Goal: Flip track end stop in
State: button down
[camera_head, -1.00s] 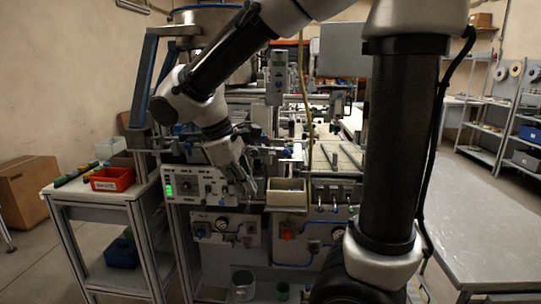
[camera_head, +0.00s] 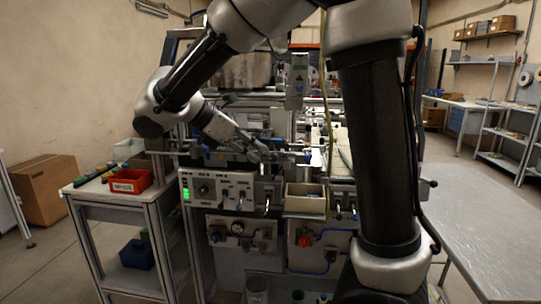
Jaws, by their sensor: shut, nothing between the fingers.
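The machine with the track stands in front of me, its control box (camera_head: 215,190) with green lights at the front left. My gripper (camera_head: 275,155) is shut and empty, low over the front of the machine bed, among rails and small fittings with blue ends. A blue-ended fitting (camera_head: 304,158) shows just right of the fingertips. I cannot tell which small part is the track end stop, nor whether my fingers touch anything. My forearm and wrist hide part of the machine behind them.
A beige bin (camera_head: 305,200) hangs at the machine's front, below and right of my gripper. A red bin (camera_head: 130,181) stands on the side cart at left. A grey table (camera_head: 485,205) lies at right. A metal bowl (camera_head: 243,69) stands behind my arm.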

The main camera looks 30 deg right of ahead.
jog(key=d+f, duration=0.5)
jog(key=d, duration=0.6)
jog(key=w+d, duration=0.2)
jog(key=w, duration=0.1)
jog(key=shift+w+d, duration=0.15)
jog(key=shift+w, duration=0.15)
